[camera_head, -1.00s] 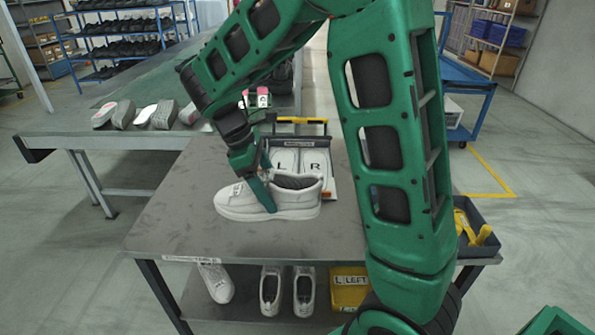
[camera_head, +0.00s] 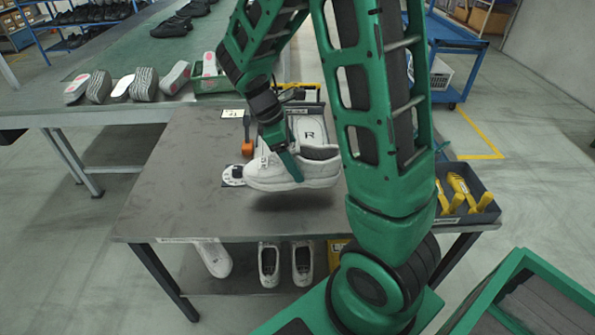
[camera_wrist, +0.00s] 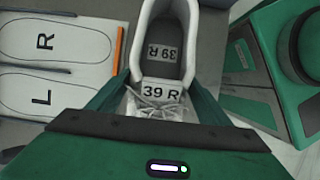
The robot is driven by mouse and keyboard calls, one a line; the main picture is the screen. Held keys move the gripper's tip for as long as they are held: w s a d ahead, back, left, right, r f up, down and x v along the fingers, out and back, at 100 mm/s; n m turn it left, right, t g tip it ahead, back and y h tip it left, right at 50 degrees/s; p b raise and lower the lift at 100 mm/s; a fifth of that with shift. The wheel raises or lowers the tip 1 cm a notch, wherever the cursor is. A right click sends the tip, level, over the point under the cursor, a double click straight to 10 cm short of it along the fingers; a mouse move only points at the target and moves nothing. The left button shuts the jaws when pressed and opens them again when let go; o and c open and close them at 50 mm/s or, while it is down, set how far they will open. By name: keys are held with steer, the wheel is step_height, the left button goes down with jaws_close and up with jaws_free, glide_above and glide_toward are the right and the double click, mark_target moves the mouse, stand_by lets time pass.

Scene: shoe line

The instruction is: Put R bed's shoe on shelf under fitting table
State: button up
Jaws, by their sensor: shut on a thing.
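My gripper (camera_head: 291,168) is shut on a white lace-up shoe (camera_head: 318,172) and holds it just above the fitting table (camera_head: 190,205), with a shadow beneath. In the wrist view the shoe (camera_wrist: 177,20) shows the label 39 R on its tongue and insole. The R bed (camera_head: 311,128) lies behind it and looks empty; the wrist view shows the R bed (camera_wrist: 70,40) and the L bed (camera_wrist: 35,98), both bare. The shelf under the table (camera_head: 240,285) carries a white pair (camera_head: 285,265) and a single white shoe (camera_head: 213,258) to its left.
A dark bin with yellow tools (camera_head: 468,195) stands at the table's right edge. An orange-handled item (camera_head: 248,140) stands left of the beds. A conveyor with several soles (camera_head: 145,83) runs behind. A yellow box (camera_head: 338,250) is on the shelf, partly hidden by my arm.

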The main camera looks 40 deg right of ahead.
steer(key=shift+s+d+f, duration=0.2)
steer(key=shift+d+f, duration=0.15)
steer(key=shift+d, duration=0.25)
steer(key=shift+f, duration=0.2)
steer(key=shift+s+f, duration=0.1)
steer(key=shift+f, duration=1.7)
steer(key=o, duration=1.4)
steer(key=shift+f, duration=0.1)
